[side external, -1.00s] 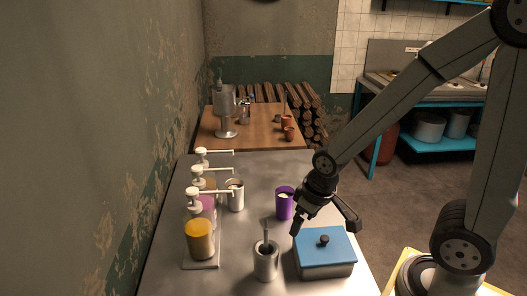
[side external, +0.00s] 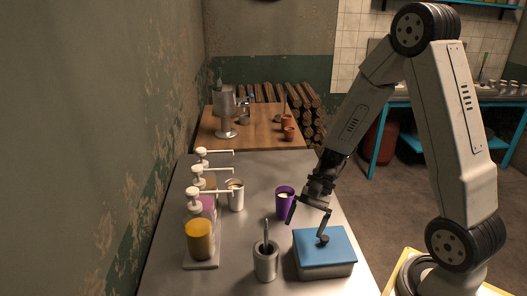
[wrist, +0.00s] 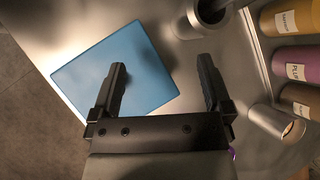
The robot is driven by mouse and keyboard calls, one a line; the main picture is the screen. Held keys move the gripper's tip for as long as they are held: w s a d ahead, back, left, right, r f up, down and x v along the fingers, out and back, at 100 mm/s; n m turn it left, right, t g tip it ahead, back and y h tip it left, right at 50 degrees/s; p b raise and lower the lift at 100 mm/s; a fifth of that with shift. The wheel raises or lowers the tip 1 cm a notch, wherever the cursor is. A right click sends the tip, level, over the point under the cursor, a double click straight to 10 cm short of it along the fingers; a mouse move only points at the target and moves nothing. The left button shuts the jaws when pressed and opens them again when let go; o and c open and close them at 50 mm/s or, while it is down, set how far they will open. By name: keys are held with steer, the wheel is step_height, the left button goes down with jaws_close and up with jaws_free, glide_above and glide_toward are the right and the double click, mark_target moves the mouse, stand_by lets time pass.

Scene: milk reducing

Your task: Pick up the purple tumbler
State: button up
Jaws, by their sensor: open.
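The purple tumbler (side external: 283,205) stands upright on the metal counter, with something pale inside its rim, just behind and left of my gripper in the side view. In the wrist view only a purple sliver (wrist: 232,154) shows beside the gripper's base; the rest is hidden. My gripper (side external: 306,229) points down with its jaws apart and nothing between them. One finger overlaps the tumbler's right edge in the side view; I cannot tell if they touch. In the wrist view the open fingers (wrist: 162,72) are above the blue-lidded box and bare counter.
The blue-lidded box (side external: 335,258) with a knob is close under the right finger. A metal cup holding a utensil (side external: 265,263) stands front left. A metal tumbler (side external: 236,198) and the pump bottles (side external: 200,240) stand left. Counter behind the purple tumbler is clear.

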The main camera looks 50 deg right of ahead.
steer(key=w+d+m+t+y, duration=0.2)
steer(key=w+d+m+t, duration=0.2)
steer(key=d+m+t, duration=0.3)
steer(key=w+d+r+m+t+y, duration=0.1)
steer(key=w+d+m+t+y, duration=0.1)
steer(key=w+d+m+t, duration=0.2)
steer(key=d+m+t, duration=0.3)
steer(key=d, duration=0.2)
steer(key=shift+w+m, duration=0.3)
steer(key=shift+w, duration=0.1)
steer(key=shift+d+f, duration=0.1)
glide_toward(284, 204)
steer(key=shift+w+d, duration=0.15)
steer(key=shift+w, duration=0.75)
steer(key=shift+w+d, duration=0.15)
steer(key=shift+w, duration=0.75)
steer(key=shift+w+a, duration=0.4)
steer(key=shift+w, duration=0.1)
steer(key=shift+x, duration=3.1)
